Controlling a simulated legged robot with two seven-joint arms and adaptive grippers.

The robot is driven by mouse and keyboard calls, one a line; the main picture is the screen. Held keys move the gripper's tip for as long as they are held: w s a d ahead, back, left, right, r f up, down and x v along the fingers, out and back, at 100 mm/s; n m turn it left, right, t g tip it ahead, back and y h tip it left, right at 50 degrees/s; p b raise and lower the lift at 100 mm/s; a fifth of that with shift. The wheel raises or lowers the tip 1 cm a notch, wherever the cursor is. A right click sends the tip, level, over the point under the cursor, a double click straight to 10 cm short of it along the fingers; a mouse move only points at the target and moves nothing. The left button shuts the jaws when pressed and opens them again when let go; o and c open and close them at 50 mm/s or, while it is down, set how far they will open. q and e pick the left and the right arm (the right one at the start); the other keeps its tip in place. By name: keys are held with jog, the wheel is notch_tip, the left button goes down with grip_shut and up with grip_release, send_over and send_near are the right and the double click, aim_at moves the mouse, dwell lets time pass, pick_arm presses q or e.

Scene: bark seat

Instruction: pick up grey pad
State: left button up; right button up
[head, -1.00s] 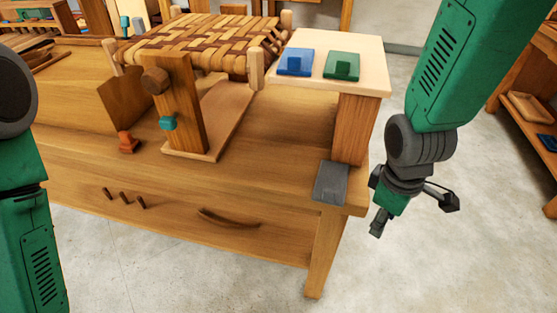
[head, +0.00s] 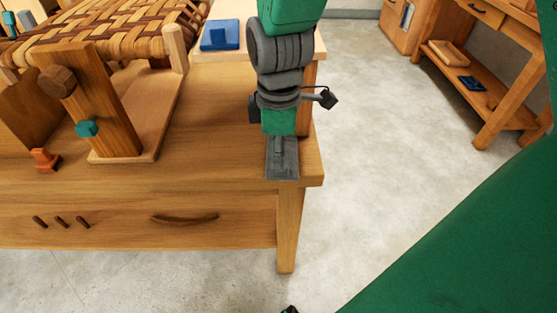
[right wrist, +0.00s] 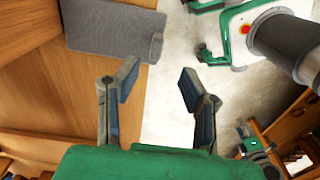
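The grey pad (head: 290,168) lies at the right front corner of the wooden bench top, with my right gripper (head: 279,138) in front of its far part. In the right wrist view the pad (right wrist: 105,28) is a dark grey slab with a raised tab at its right end. There my right gripper (right wrist: 158,88) is open, two fingers spread and nothing between them. The pad lies beyond the fingers, toward the upper left. I cannot tell the exact height gap. My left gripper is not clearly seen.
A blue pad (head: 220,35) lies on a raised pale board behind. A woven seat (head: 110,30) and an upright wooden post (head: 90,100) stand left. An orange piece (head: 45,160) sits on the bench. Open floor (head: 390,130) lies to the right.

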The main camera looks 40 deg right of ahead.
jog(key=f+b, duration=0.1)
jog(key=f, duration=0.1)
jog(key=d+f+b, duration=0.1)
jog(key=f, duration=0.2)
jog(key=shift+d+f, duration=0.2)
jog(key=shift+a+r, duration=0.1)
jog(key=shift+a, duration=0.2)
jog(key=shift+c, duration=0.4)
jog(key=shift+a, duration=0.1)
grip_shut()
jog(key=shift+d, duration=0.25)
